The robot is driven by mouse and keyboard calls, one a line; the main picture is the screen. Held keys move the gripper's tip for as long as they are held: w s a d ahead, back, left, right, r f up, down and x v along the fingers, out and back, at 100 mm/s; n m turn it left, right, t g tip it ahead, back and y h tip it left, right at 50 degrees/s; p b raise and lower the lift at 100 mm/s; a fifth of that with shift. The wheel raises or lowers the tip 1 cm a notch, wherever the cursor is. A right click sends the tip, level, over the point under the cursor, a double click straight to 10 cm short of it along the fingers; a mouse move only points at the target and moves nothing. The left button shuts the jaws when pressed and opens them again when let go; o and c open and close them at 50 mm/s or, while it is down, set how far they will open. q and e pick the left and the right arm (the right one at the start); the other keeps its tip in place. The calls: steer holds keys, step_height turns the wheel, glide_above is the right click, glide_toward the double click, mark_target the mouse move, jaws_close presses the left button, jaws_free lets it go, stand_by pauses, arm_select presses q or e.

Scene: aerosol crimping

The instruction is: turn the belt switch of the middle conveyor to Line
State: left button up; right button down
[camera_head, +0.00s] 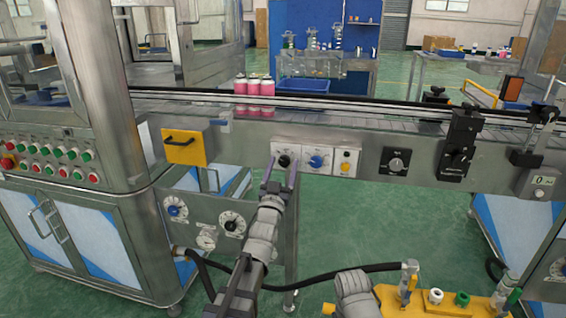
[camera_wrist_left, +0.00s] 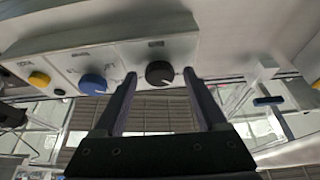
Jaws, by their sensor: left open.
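A control plate (camera_head: 300,148) on the front of the middle conveyor (camera_head: 225,136) carries a black knob (camera_head: 284,160), a blue knob (camera_head: 317,162) and a yellow button (camera_head: 346,168). My left gripper (camera_head: 280,170) is open, with its fingertips either side of the black knob. In the left wrist view the black knob (camera_wrist_left: 159,73) sits between the two fingertips (camera_wrist_left: 160,76), with gaps on both sides. The blue knob (camera_wrist_left: 93,85) is left of the fingers. The labels are too small to read, so the knob's setting cannot be told. My right gripper's fingers do not show.
Pink cans (camera_head: 254,86) stand on the conveyor. A yellow-framed handle (camera_head: 184,145) is left of the plate, and a separate black dial (camera_head: 396,161) is to its right. Gauges (camera_head: 232,222) and a black hose (camera_head: 330,272) are below. A yellow fixture (camera_head: 450,303) stands at bottom right.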

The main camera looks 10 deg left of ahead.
arm_select(q)
steer(key=shift+w, duration=0.15)
jaws_close()
stand_by(0.5)
